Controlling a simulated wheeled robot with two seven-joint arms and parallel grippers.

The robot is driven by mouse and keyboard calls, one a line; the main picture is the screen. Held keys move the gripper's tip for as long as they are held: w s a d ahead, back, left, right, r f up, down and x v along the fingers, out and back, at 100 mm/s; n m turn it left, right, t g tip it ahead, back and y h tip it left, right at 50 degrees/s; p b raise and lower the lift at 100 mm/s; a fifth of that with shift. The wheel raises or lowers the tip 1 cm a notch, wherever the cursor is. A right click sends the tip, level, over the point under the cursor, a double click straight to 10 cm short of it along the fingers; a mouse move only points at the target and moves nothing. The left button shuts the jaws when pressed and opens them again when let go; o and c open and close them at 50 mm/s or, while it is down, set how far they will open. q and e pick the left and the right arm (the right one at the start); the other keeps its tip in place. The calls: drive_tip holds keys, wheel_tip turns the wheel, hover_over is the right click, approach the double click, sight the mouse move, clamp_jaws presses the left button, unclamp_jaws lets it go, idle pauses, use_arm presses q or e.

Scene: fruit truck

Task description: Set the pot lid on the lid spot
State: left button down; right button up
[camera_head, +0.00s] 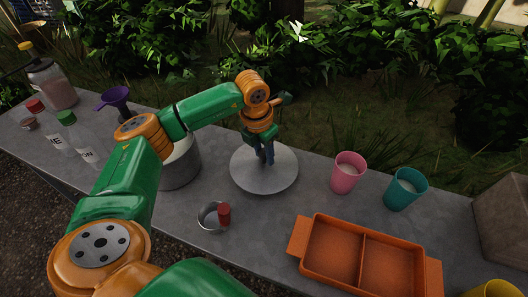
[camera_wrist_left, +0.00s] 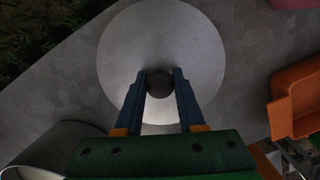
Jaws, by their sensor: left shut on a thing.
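The pot lid (camera_head: 250,180) is a round, light grey disc with a dark knob (camera_wrist_left: 159,84), lying level on or just above the counter right of the pot; I cannot tell whether it touches. My left gripper (camera_head: 266,158) points down over its centre and is shut on the knob. In the left wrist view, the two blue fingers (camera_wrist_left: 160,82) sit on either side of the knob. The grey metal pot (camera_head: 181,172) stands left of the lid, partly behind my left arm. I cannot make out a lid spot; anything under the lid is hidden. My right gripper is not in view.
An orange divided tray (camera_head: 308,224) is at the front right. A pink cup (camera_head: 346,176) and a teal cup (camera_head: 404,192) stand right of the lid. A small metal cup with a red part (camera_head: 209,218) lies in front. Bottles and a purple funnel (camera_head: 115,95) are at the left.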

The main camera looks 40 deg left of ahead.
sight(263, 152)
use_arm(q)
drive_tip(key=shift+f+b, duration=0.6)
drive_tip(key=shift+f, duration=0.1)
idle(0.3)
drive_tip(key=shift+c, duration=2.2)
unclamp_jaws()
drive_tip(key=r, duration=0.4)
drive_tip(key=s+r, duration=0.1)
drive_tip(key=r, duration=0.2)
drive_tip(key=shift+a+b, duration=0.1)
drive_tip(key=shift+b, duration=0.2)
